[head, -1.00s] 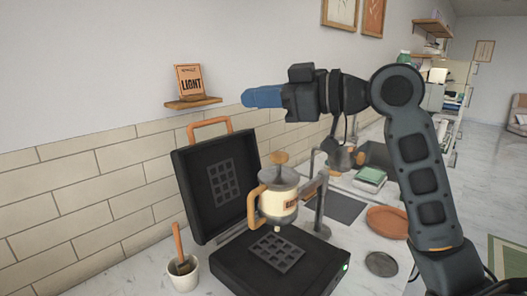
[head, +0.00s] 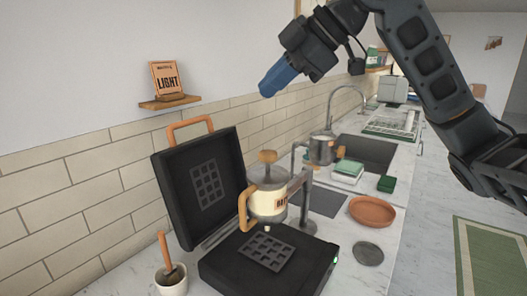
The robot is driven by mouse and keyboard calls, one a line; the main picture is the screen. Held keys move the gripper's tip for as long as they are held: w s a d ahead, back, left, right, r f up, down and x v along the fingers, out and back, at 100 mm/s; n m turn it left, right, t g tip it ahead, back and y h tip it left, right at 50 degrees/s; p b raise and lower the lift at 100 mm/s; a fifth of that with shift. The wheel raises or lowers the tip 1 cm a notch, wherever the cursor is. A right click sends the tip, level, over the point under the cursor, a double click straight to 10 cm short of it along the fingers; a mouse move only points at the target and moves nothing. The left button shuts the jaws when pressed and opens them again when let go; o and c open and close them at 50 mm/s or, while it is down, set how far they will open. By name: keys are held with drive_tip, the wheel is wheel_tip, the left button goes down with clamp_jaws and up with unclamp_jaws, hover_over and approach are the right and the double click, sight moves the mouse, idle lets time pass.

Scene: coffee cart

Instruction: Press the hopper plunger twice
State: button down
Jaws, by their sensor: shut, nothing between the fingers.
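The hopper (head: 268,205) is a cream and grey canister with an orange handle on its left side. It hangs on a grey stand above the open black waffle iron (head: 215,268). Its plunger (head: 268,157) has an orange knob, which stands up above the lid. My gripper (head: 267,91) has blue fingers, shut and empty. In the picture it is above the plunger knob, pointing down and to the left, with a clear gap between them.
A cup with a wooden-handled tool (head: 172,280) stands at the front left. A terracotta plate (head: 371,210), a grey disc (head: 368,253), a sink (head: 366,152) and a metal pot (head: 322,148) are to the right. A "LIGHT" sign (head: 168,79) sits on a wall shelf.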

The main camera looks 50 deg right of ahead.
sight(272, 153)
drive_tip(key=shift+f, duration=0.1)
wheel_tip(272, 153, down, 9)
drive_tip(key=b, duration=0.7)
drive_tip(key=shift+r, duration=0.2)
drive_tip(key=shift+f, duration=0.1)
idle(1.7)
drive_tip(key=shift+f, duration=0.3)
drive_tip(key=shift+f+b, duration=0.75)
drive_tip(key=shift+b, duration=0.1)
idle(0.8)
drive_tip(key=shift+r, duration=0.15)
drive_tip(key=shift+r+p, duration=0.95)
drive_tip(key=shift+r, duration=0.1)
drive_tip(key=shift+r+p, duration=1.95)
drive_tip(key=shift+r, duration=0.55)
